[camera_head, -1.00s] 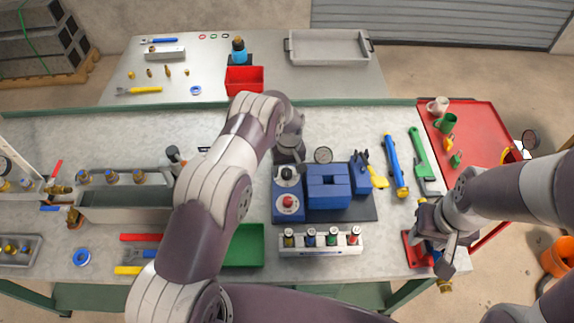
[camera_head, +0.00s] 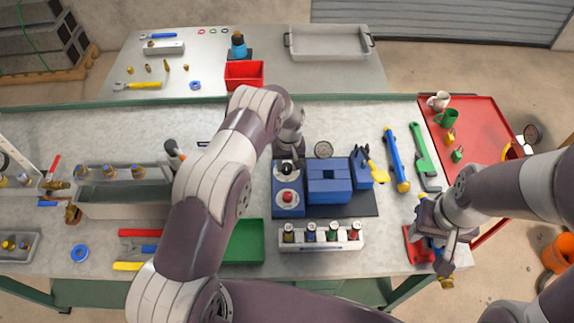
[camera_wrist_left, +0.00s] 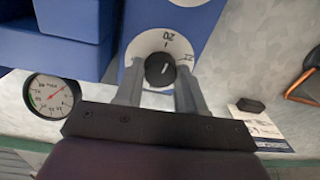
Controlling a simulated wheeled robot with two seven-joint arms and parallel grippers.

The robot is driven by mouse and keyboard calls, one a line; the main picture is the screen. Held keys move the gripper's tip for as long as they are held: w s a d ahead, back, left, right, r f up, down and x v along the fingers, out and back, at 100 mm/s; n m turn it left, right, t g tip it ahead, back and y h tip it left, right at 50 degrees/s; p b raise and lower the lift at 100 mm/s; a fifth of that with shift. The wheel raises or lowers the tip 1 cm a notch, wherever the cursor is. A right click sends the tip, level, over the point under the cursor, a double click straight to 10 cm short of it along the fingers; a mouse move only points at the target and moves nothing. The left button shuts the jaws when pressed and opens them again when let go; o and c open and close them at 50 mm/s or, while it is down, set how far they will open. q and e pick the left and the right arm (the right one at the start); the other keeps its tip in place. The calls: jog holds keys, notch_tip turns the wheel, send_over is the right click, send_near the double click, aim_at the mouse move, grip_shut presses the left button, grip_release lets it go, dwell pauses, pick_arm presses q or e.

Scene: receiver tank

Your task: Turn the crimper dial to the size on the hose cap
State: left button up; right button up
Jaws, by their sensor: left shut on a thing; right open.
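The blue crimper (camera_head: 328,187) stands on a dark base at the middle of the bench. Its black dial knob (camera_wrist_left: 160,70) has a white pointer line and sits on a white numbered plate (camera_wrist_left: 138,46). My left gripper (camera_wrist_left: 160,88) is shut on the knob, with one finger on each side. My right gripper (camera_head: 443,255) is open at the bench's front right, by a red fixture (camera_head: 415,246) and a brass fitting (camera_head: 446,283). No size on a hose cap is readable.
A rack with several coloured-band capped pieces (camera_head: 320,236) stands in front of the crimper, beside a green bin (camera_head: 243,242). A gauge (camera_wrist_left: 52,98) is close to my left gripper. Blue and green tools (camera_head: 396,160) lie to the right, near a red side table (camera_head: 480,130).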

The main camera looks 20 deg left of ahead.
pick_arm(q)
jog(key=m+b, duration=0.2)
jog(key=shift+f+m+b, duration=0.25)
jog(key=shift+m+b, duration=0.05)
jog(key=m+b, duration=0.2)
jog(key=shift+m, duration=0.3)
jog(key=shift+r+m+b, duration=0.1)
jog(key=shift+m+b, duration=0.65)
jog(key=shift+m, duration=0.45)
jog(key=shift+r+m+b, duration=0.1)
jog(key=shift+m+b, duration=0.45)
jog(key=shift+m, duration=0.85)
jog(key=o, duration=1.1)
jog(key=shift+c, duration=0.2)
